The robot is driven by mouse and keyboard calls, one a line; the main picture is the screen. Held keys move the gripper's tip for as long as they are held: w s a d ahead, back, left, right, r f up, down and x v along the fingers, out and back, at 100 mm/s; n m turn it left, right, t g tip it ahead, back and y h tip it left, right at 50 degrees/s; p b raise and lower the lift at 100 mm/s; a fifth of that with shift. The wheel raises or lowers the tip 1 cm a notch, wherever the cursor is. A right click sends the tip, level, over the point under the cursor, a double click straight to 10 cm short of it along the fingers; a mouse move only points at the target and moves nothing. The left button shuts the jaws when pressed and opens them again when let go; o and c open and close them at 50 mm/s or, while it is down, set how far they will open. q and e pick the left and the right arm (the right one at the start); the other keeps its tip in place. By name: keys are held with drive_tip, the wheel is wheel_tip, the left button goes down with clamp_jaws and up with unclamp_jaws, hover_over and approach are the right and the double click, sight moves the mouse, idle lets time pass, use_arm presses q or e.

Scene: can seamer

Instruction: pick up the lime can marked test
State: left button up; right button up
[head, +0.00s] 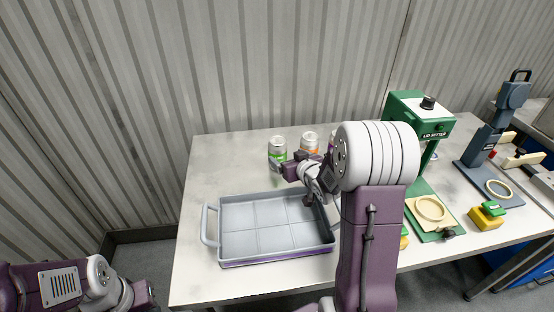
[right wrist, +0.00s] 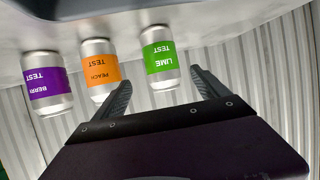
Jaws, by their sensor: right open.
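The lime can (head: 277,149), silver with a green label, stands upright near the back of the table. In the right wrist view the lime can (right wrist: 160,58) shows upside down with "LIME TEST" on its label. My right gripper (head: 290,169) is just in front of the can. In its wrist view the open fingers (right wrist: 161,80) lie one on each side of the can, apart from it. The left finger overlaps the peach can's edge in that picture. My left arm's end (head: 143,292) is at the lower left; its fingers cannot be made out.
The peach can (right wrist: 98,72) and the purple berry can (right wrist: 47,82) stand in a row beside the lime can. An empty grey tray (head: 226,246) with handles lies in front. A green lid setter (head: 404,105) and a blue-grey machine (head: 489,142) stand to the right.

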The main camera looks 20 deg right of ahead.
sight(282, 153)
drive_tip(key=x, duration=0.4)
drive_tip(key=shift+r, duration=0.1)
drive_tip(key=x, duration=0.5)
drive_tip(key=shift+a+f+b, duration=0.15)
drive_tip(key=shift+f+b, duration=0.15)
drive_tip(key=shift+b, duration=0.05)
drive_tip(key=shift+s+r, duration=0.15)
drive_tip(key=shift+s, duration=0.05)
drive_tip(key=c, duration=0.3)
clamp_jaws()
